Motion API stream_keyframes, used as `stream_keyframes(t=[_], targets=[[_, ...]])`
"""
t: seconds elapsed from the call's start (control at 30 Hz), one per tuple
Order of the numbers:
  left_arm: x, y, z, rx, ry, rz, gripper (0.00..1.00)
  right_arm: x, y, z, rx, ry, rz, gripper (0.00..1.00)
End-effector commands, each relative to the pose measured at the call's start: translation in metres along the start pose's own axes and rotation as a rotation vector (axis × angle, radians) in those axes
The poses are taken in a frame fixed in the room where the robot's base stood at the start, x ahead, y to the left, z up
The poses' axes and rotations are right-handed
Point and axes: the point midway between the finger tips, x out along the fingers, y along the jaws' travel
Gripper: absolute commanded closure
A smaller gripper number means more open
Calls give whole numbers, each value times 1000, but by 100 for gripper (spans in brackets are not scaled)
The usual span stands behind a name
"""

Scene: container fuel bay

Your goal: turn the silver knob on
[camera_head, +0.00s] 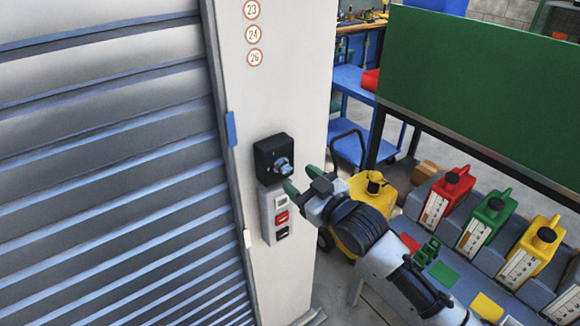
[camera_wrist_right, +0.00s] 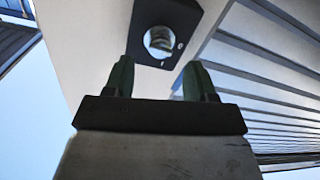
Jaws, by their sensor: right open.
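The silver knob (camera_head: 284,166) sits on a black square switch box (camera_head: 264,150) on the white pillar beside the roller shutter. In the right wrist view the round, shiny knob (camera_wrist_right: 159,41) shows on the black box (camera_wrist_right: 187,18), ahead of my fingers and between their lines. My right gripper (camera_head: 311,180) is open, just right of and below the knob, its green fingertips pointing toward the pillar. In the wrist view my right gripper (camera_wrist_right: 158,78) holds nothing, and a gap shows between it and the knob. My left gripper is not in view.
A grey button panel (camera_head: 270,212) with white, red and black buttons is mounted just below the switch box. The grey roller shutter (camera_head: 110,170) fills the left. Red, green and yellow canisters (camera_head: 485,220) stand on the right, with a yellow machine (camera_head: 357,230) behind my arm.

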Motion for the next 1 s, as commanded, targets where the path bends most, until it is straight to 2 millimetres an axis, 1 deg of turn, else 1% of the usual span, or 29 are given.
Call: stream_keyframes(t=[0.03, 0.1, 0.3, 0.43, 0.67, 0.7, 0.77, 1.0], targets=[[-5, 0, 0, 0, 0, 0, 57, 10, 0, -3, 1, 1, 0, 44], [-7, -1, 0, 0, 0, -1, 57, 20, 0, -2, 0, -1, -1, 44], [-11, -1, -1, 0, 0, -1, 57, 38, 0, -1, 0, 0, 0, 44], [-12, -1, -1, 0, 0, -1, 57, 42, 0, 0, 0, 0, -1, 44], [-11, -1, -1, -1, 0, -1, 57, 43, 0, 0, 0, 0, 0, 44], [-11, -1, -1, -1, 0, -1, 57, 43, 0, 0, 0, 0, 0, 47], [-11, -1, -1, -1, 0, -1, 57, 43, 0, 0, 0, 0, 0, 56], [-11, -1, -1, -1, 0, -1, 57, 42, 0, 0, 0, 0, 0, 93]])
